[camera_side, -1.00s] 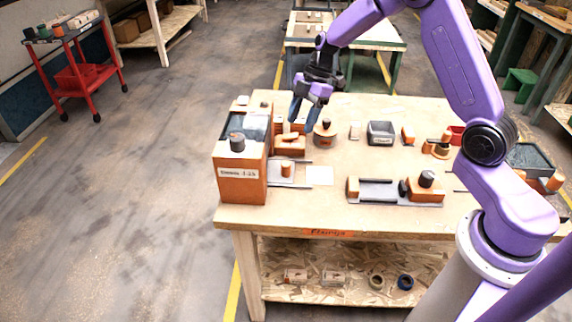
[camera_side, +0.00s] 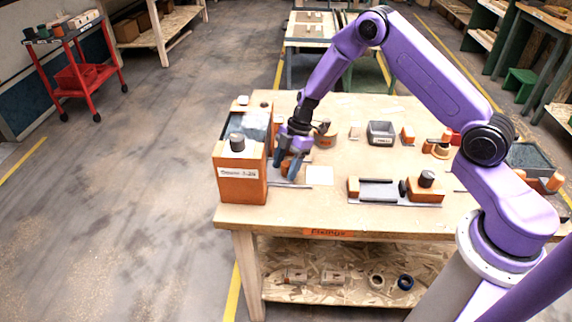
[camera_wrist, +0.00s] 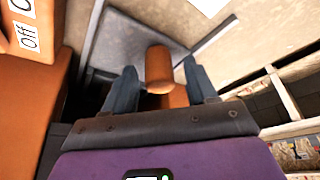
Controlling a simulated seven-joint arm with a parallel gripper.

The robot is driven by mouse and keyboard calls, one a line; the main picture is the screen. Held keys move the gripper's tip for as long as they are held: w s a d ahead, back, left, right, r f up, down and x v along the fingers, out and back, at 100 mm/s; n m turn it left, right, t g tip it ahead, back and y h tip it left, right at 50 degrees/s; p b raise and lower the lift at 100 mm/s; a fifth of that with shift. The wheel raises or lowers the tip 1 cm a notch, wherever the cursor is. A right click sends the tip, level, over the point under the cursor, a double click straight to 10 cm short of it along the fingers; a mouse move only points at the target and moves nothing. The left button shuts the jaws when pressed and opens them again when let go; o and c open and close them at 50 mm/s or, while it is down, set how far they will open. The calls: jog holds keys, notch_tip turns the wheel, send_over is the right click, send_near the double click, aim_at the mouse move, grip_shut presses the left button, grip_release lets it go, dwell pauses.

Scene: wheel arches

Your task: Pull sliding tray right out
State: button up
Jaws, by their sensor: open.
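The grey sliding tray (camera_side: 280,184) sits low at the right side of the orange box (camera_side: 240,188), between dark rails. In the wrist view the grey tray surface (camera_wrist: 122,38) carries an upright orange knob (camera_wrist: 159,66). My gripper (camera_side: 289,176) is over the tray with its fingers pointing down, hiding the knob in the side view. In the wrist view my open gripper (camera_wrist: 161,76) has one blue finger on each side of the knob. Gaps show between the fingers and the knob, so it is not gripped.
The orange box rises close to my gripper's left. A white sheet (camera_side: 319,176) lies right of the tray. Farther right is another rail fixture (camera_side: 378,191) with orange blocks. A grey bin (camera_side: 381,133) stands behind. The table's front edge is near.

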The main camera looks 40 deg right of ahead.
grip_shut()
jog(key=s+d, duration=0.9)
jog(key=shift+s+d, duration=0.25)
jog(key=shift+d, duration=0.05)
grip_release()
jog(key=shift+d, duration=0.1)
jog(key=shift+r, duration=0.1)
